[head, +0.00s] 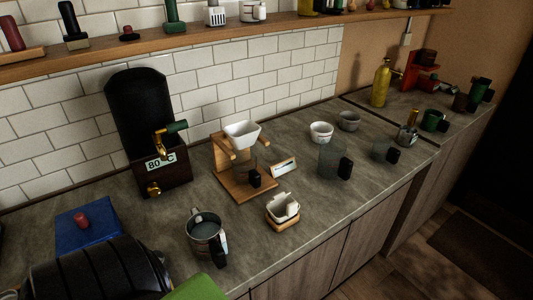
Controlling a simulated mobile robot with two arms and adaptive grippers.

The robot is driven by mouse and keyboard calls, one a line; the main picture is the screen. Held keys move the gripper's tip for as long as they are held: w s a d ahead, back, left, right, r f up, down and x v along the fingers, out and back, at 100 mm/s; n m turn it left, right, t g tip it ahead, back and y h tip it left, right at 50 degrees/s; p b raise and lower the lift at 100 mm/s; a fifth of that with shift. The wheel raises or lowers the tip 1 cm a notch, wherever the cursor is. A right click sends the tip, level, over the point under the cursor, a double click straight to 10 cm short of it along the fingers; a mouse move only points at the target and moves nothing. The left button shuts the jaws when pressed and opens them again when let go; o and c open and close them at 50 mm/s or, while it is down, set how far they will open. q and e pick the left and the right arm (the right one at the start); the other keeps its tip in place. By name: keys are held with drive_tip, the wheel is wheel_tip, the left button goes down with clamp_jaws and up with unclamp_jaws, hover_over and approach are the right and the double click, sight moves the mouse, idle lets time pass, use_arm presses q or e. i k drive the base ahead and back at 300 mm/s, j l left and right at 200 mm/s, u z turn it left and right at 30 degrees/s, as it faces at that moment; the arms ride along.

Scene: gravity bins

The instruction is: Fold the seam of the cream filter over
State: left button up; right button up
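A small wooden holder (283,224) stands near the counter's front edge, with a folded-looking cream-white piece (284,205) upright in it. This may be the cream filter, but its seam is too small to make out. A white cone-shaped dripper (242,133) sits on top of a wooden stand (248,189), above a clear carafe with a black handle (254,178). I cannot tell whether the dripper has anything in it. Neither gripper can be made out in the head view.
A metal jug (205,238) stands front left of the holder. A black dispenser (140,110) with an "80 C" label stands at the wall. Glass vessels (332,160) and bowls (321,132) are to the right. A large black ribbed shape covers the lower left. Counter right of the holder is bare.

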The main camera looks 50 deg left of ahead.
sight(278, 195)
drive_tip(key=u, duration=0.5)
drive_tip(key=i+l+u, duration=0.1)
drive_tip(key=u, duration=0.4)
drive_tip(key=l+u, duration=0.1)
drive_tip(key=u, duration=0.4)
drive_tip(key=i+l+u, duration=0.1)
drive_tip(key=u, duration=0.4)
